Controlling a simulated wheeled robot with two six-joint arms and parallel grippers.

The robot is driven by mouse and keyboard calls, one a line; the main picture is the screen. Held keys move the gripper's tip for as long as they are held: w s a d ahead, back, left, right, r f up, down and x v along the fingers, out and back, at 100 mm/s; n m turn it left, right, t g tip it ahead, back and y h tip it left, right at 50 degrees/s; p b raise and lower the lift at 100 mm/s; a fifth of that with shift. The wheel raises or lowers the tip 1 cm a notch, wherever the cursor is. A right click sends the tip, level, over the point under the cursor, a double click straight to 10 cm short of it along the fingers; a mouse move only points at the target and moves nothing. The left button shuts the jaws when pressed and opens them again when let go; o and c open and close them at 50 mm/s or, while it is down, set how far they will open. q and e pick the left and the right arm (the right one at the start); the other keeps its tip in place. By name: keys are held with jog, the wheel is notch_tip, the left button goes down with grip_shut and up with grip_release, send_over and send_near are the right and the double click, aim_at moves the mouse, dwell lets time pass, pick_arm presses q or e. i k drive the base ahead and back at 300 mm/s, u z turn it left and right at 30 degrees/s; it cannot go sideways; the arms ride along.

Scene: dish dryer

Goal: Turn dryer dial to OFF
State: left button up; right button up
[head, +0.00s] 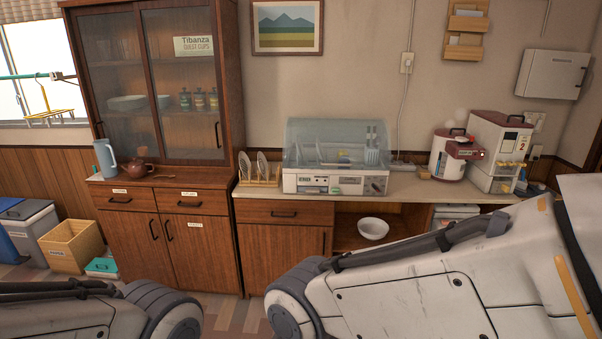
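The dish dryer (310,184) stands on the wooden counter in the middle of the head view. It has a white front panel and a clear hood with dishes inside. A small round dial (376,187) appears at the right end of the front panel. Its setting is too small to read. Links of my two arms cross the lower left and lower right of the view, well in front of the counter. Neither gripper shows.
A plate rack (260,182) stands just left of the dryer. A rice cooker (452,160) and a white dispenser (497,140) stand farther right on the counter. A white bowl (373,229) sits on the open shelf below. The tall cabinet (160,110) rises at left.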

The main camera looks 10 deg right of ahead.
aim_at(374, 186)
jog(key=z, duration=0.25)
jog(key=i, duration=1.6)
jog(key=z, duration=0.35)
